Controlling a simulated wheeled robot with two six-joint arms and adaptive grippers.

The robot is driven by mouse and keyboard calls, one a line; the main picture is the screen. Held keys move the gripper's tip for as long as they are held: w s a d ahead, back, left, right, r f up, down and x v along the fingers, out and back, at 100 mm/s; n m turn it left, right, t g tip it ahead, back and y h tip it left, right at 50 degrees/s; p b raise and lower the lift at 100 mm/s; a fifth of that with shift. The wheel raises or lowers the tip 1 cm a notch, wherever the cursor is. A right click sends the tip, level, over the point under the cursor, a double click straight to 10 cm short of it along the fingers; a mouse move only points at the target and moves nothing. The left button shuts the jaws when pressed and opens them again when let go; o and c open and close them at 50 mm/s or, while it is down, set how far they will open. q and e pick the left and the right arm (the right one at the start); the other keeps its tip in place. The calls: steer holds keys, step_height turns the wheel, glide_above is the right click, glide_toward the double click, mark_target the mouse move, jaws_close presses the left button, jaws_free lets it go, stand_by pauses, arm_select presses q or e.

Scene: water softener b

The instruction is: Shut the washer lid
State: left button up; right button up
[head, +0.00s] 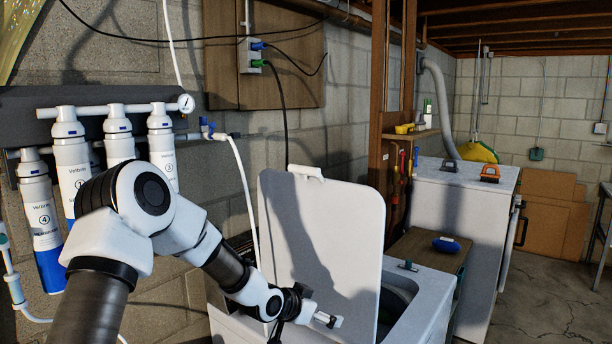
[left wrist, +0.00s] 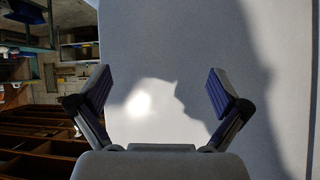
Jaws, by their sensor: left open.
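The washer lid (head: 335,225) is a pale flat panel standing open, nearly upright, on the white washer (head: 432,310). My right gripper is not in view.
Water filter canisters (head: 75,165) hang on the wall at left, with a white hose (head: 243,185) running down nearby. A wooden post (head: 380,100) stands behind the lid. A second white appliance (head: 455,215) stands at right. The concrete floor (head: 555,290) at far right is clear.

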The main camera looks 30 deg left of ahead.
arm_select(q)
steer(key=w+a+r+t, duration=0.1)
steer(key=a+r, duration=0.1)
steer(key=r, duration=0.5)
steer(key=w+a+r+t, duration=0.1)
steer(key=a+r+t, duration=0.15)
steer(key=r, duration=0.35)
steer(key=n+t, duration=0.2)
steer(key=t, duration=0.2)
glide_toward(301, 169)
steer(key=w, duration=0.3)
steer(key=w+b, duration=0.3)
steer(key=b, duration=0.1)
steer(key=shift+w+d+r+g+y, duration=0.25)
steer(key=shift+w+d+r+y, duration=0.05)
steer(key=shift+d+r+y, duration=0.1)
steer(key=w+p, duration=0.1)
steer(key=w, duration=0.3)
steer(key=shift+d+f+p, duration=0.2)
steer(key=shift+p, duration=0.2)
steer(key=shift+w+f, duration=0.1)
steer(key=shift+w, duration=0.05)
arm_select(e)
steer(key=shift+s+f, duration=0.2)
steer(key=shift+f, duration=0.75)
